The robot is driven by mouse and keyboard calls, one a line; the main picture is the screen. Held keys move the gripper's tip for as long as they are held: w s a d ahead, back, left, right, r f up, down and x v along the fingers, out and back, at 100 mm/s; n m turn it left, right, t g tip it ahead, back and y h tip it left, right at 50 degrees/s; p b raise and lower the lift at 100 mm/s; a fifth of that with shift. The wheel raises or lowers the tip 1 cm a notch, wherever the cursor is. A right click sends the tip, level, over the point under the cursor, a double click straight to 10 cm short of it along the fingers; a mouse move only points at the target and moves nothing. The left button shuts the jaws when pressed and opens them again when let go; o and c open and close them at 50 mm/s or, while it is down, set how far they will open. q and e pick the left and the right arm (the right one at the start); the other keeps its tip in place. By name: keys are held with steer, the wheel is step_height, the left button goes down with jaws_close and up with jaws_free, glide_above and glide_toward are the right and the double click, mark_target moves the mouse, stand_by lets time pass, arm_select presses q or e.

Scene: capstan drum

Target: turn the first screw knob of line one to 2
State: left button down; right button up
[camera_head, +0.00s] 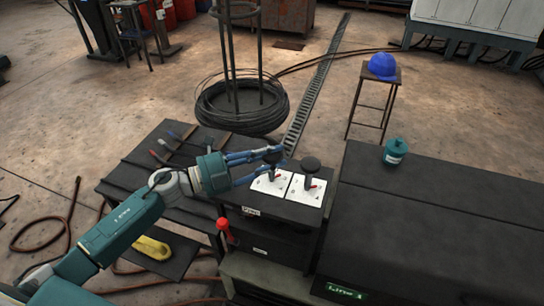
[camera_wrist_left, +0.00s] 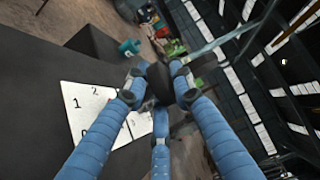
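Two black screw knobs stand on white dial plates on top of a dark box in the head view. The left knob (camera_head: 273,157) stands over the left plate (camera_head: 268,185), and the right knob (camera_head: 311,164) over the right plate (camera_head: 305,192). Each has a small red pointer low on its stem. My left gripper (camera_head: 262,163) reaches in from the left, with its blue fingers around the left knob. In the left wrist view, three fingertips close on the dark knob (camera_wrist_left: 160,82). A plate (camera_wrist_left: 88,112) beside it shows 1 and 2. The left knob's setting is unreadable. My right gripper is out of view.
A green "Line 1" label (camera_head: 345,290) is on the front of the large dark housing (camera_head: 430,225) to the right. A teal canister (camera_head: 395,151) stands on that housing. A red-handled lever (camera_head: 224,228) is on the box's left side. Tools lie on the table (camera_head: 130,178) at left.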

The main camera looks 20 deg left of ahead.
arm_select(q)
steer(key=shift+s+d+n+t+y+p, duration=0.1)
steer(key=shift+s+n+t+y+p, duration=0.1)
steer(key=shift+n+t+y+p, duration=1.2)
steer(key=n+t+y+p, duration=0.1)
steer(key=y+p, duration=0.1)
steer(key=shift+f+n+t+y, duration=0.15)
steer(key=shift+n+t+y, duration=0.15)
steer(key=shift+n+y, duration=0.1)
steer(key=shift+f+n+t+y, duration=0.15)
steer(key=shift+n+t+y, duration=0.45)
steer(key=shift+y, duration=0.4)
steer(key=shift+f+n+y, duration=0.1)
steer(key=shift+n+y, duration=1)
steer(key=shift+y, duration=0.6)
steer(key=c, duration=1.5)
jaws_free()
steer(key=shift+o, duration=0.6)
steer(key=shift+w+r+t, duration=0.1)
steer(key=shift+r+t, duration=0.1)
steer(key=shift+t, duration=0.1)
